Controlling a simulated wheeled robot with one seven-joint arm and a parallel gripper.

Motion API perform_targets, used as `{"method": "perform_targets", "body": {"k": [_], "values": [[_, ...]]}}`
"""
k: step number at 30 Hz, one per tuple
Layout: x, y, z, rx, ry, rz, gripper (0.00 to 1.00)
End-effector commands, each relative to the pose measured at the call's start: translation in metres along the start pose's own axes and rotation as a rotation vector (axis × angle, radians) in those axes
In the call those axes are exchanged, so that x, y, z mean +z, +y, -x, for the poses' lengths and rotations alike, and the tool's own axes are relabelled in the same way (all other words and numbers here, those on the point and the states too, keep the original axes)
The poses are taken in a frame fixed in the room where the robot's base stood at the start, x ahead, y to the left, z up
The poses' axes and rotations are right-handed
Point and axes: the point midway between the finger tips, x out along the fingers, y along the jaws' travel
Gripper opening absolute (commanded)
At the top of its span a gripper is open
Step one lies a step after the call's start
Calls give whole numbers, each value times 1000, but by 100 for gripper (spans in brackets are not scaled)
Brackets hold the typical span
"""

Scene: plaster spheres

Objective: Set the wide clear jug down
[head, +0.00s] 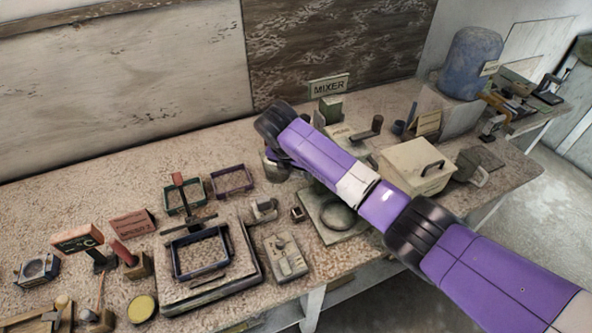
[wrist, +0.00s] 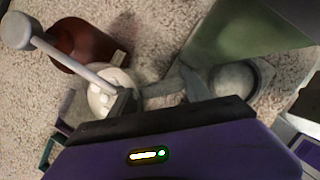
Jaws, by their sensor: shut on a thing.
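My gripper (wrist: 182,86) is shut, its grey fingers close together in the wrist view. Beside the fingertips is a round, greyish, see-through vessel (wrist: 238,78), which I take to be the wide clear jug; the grip point itself is partly hidden. In the head view my purple arm reaches over the bench and mostly hides the gripper. A grey vessel (head: 276,170) shows below the arm's far end, over or on the bench; I cannot tell whether its base touches.
The speckled bench (head: 110,195) is crowded. A dark-framed tray (head: 203,252) stands left of the arm, and a cream box (head: 415,167) stands to the right. A blue barrel (head: 470,62) is at the back right. A brown bottle (wrist: 85,45) is near the fingers. Bare bench shows at the back left.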

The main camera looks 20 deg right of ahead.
Motion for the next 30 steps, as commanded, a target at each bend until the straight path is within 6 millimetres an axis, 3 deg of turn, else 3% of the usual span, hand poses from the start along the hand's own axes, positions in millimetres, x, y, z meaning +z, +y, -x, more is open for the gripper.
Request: {"method": "perform_targets", "body": {"k": [15, 30], "values": [[-18, 1, -49, 2, -3, -2, 0], [-20, 1, -54, 2, -2, -2, 0]]}}
